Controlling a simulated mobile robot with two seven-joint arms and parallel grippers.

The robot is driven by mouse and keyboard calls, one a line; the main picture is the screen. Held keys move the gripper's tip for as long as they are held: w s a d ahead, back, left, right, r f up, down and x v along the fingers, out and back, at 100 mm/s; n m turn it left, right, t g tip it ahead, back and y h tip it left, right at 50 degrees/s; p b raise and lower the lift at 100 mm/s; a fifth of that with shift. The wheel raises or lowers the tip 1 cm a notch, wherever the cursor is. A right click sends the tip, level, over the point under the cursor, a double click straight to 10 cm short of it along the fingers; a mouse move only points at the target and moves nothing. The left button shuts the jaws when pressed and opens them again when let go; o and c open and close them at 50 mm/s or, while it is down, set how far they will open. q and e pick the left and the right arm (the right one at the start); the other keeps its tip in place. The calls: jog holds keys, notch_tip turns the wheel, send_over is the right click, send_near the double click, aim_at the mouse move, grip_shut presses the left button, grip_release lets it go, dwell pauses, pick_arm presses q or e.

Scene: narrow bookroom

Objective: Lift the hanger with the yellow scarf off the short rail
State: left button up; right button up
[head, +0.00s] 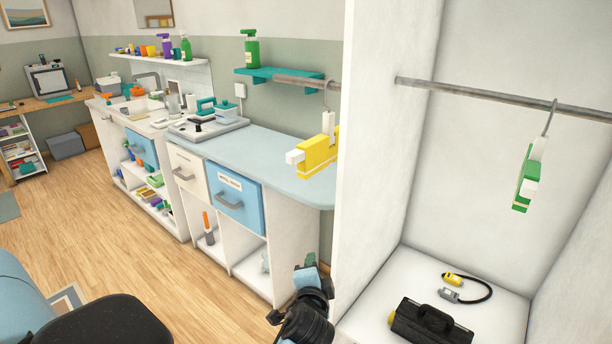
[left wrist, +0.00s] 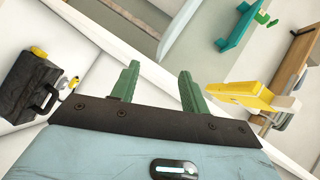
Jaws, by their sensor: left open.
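The yellow scarf (head: 318,158) hangs on a white hanger (head: 328,124) from the short rail (head: 300,82), beside the white partition. The hanger's hook goes up to the rail. My left gripper (head: 310,260) is below the scarf in the head view, partly hidden by its own wrist. In the left wrist view its green fingers (left wrist: 158,80) are apart with nothing between them. There the yellow scarf (left wrist: 250,96) shows just right of the right finger; the depth gap is hard to judge. My right gripper is not in view.
A green scarf (head: 524,182) hangs from a longer rail (head: 480,92) right of the white partition (head: 385,130). A black case (head: 430,322) lies on the white surface below. A blue counter (head: 270,160) and teal shelf (head: 280,74) stand behind the yellow scarf. Wooden floor is open at left.

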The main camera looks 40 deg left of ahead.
pick_arm(q)
jog(key=w+a+r+y, duration=0.3)
jog(key=w+r+y, duration=0.1)
jog(key=r, duration=0.6)
jog(key=n+g+y, duration=0.2)
jog(key=g+y, duration=0.1)
jog(key=y, duration=0.1)
send_near(290, 153)
jog(key=w+a, duration=0.1)
jog(key=w+a+f+b, duration=0.1)
jog(key=shift+a, duration=0.3)
jog(key=shift+p+x, duration=0.3)
jog(key=shift+x, duration=2.9)
jog(key=shift+w+a, duration=0.4)
jog(key=shift+a, duration=0.2)
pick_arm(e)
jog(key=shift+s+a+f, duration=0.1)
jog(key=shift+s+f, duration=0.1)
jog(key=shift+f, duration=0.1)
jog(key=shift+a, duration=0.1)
pick_arm(q)
grip_shut()
jog(key=shift+r+p, duration=0.3)
jog(key=shift+p, duration=0.05)
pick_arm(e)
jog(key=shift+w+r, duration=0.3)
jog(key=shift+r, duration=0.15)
